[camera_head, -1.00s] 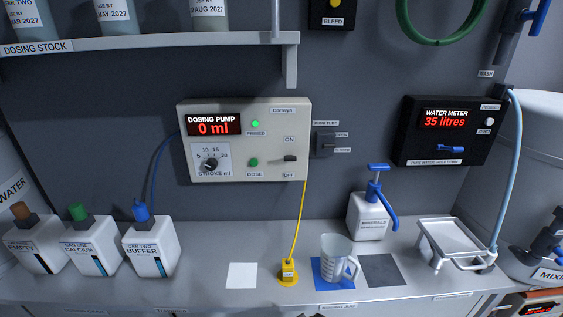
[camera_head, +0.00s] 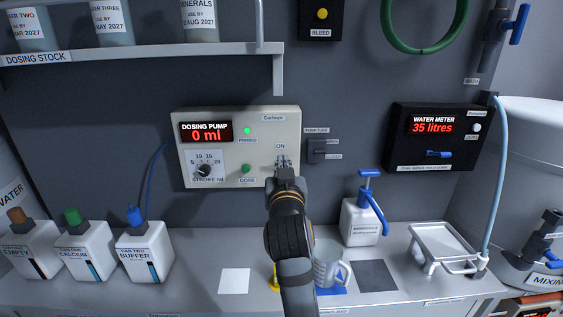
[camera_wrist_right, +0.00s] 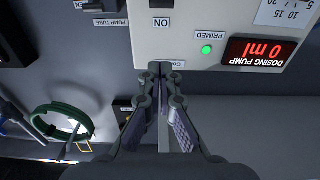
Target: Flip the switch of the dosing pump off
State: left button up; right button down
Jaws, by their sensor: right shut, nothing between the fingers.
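The dosing pump (camera_head: 258,120) is a pale wall box with a red "0 ml" display and a lit green PRIMED light (camera_head: 247,130). In the head view my right gripper (camera_head: 283,160) is in front of its lower right part, just below the ON label, and hides the switch and the OFF label. The wrist view is upside down; there the gripper (camera_wrist_right: 160,68) is shut and empty, its tips near the pump face. A dark part of the switch (camera_wrist_right: 163,3) shows at the top edge beside the ON label. Contact cannot be told. My left gripper is out of view.
A pump tube valve (camera_head: 317,150) is on the wall just right of the pump. Below, a clear jug (camera_head: 328,268) stands on the counter, partly behind my arm, with a white spray-type bottle (camera_head: 361,222) to its right. A shelf (camera_head: 150,52) overhangs at upper left.

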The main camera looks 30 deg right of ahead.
jog(key=shift+w+f, duration=0.1)
jog(key=shift+w, duration=0.1)
jog(key=p+x, duration=0.4)
jog(key=x, duration=0.6)
jog(key=shift+w+d, duration=0.1)
jog(key=shift+d, duration=0.05)
jog(key=f, duration=0.1)
jog(key=f+p, duration=0.1)
jog(key=shift+s+a+f, duration=0.35)
jog(key=shift+s+a, duration=0.05)
jog(key=shift+s+a+f, duration=0.1)
jog(key=shift+s+f, duration=0.15)
jog(key=shift+f, duration=0.35)
